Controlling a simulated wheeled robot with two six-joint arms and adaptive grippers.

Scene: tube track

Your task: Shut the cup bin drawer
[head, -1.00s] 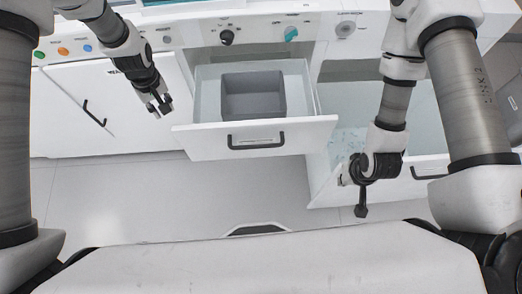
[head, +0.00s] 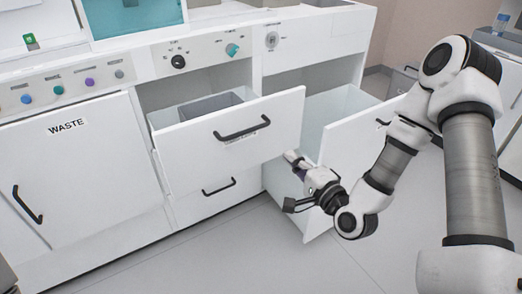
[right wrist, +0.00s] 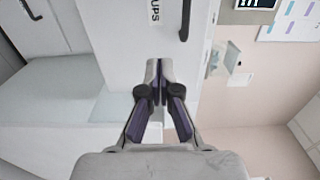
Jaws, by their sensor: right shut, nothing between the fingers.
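The cup bin drawer (head: 232,150) is pulled out of the cabinet, with a grey bin (head: 212,103) inside and a black handle (head: 242,130) on its white front. In the right wrist view the drawer front (right wrist: 125,45) carries a label of which "UPS" shows. My right gripper (head: 292,157) is shut and empty, by the lower right end of this front. In the right wrist view its closed fingertips (right wrist: 157,66) overlap the front near that end; I cannot tell whether they touch it. My left gripper is out of view.
A taller drawer (head: 335,150) at the right also stands open, close to my right arm. A shut lower drawer (head: 215,197) lies below the cup drawer. A WASTE door (head: 85,160) is at the left. The floor in front is clear.

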